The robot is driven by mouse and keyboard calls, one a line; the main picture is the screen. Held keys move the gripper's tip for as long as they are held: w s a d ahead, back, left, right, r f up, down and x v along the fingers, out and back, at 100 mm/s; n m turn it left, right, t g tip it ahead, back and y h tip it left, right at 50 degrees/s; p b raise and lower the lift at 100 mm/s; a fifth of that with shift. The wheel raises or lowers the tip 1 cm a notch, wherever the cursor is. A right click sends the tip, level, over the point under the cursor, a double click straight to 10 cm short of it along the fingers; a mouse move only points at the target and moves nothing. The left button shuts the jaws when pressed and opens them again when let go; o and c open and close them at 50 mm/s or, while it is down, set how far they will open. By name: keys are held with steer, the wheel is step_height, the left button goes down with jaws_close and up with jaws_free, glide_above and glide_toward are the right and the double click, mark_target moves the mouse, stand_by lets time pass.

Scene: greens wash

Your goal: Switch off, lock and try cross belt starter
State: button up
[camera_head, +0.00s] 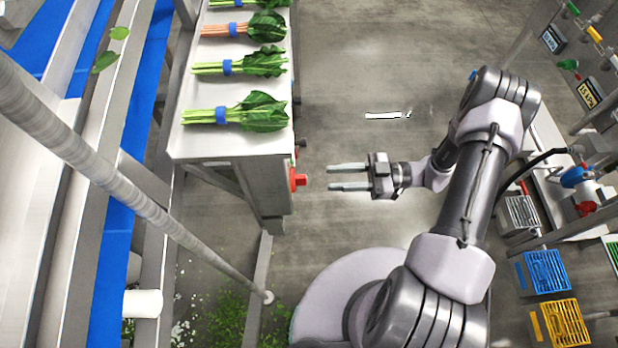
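A red knob or switch (299,179) sticks out from the right side of the steel bench, near its front corner; it may belong to the starter, but no label is readable. My gripper (330,177) points left at it from a short distance, with a small gap between. Its two fingers are parallel and apart, with nothing between them. At the far right, a red item (586,208) and a blue item (578,176) lie on a steel shelf; I cannot tell whether either is a lock.
Bunches of greens (235,115) lie on the steel bench (230,148). Blue belts (113,270) and a slanting pole (130,192) are at left. A blue basket (545,271) and a yellow basket (565,322) stand at right. Leaves litter the floor below. Open floor lies beyond my arm.

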mark_target(299, 180)
steer(key=a+b, duration=0.1)
steer(key=a, duration=0.6)
steer(key=shift+w+a, duration=0.15)
steer(key=shift+a, duration=0.05)
jaws_close()
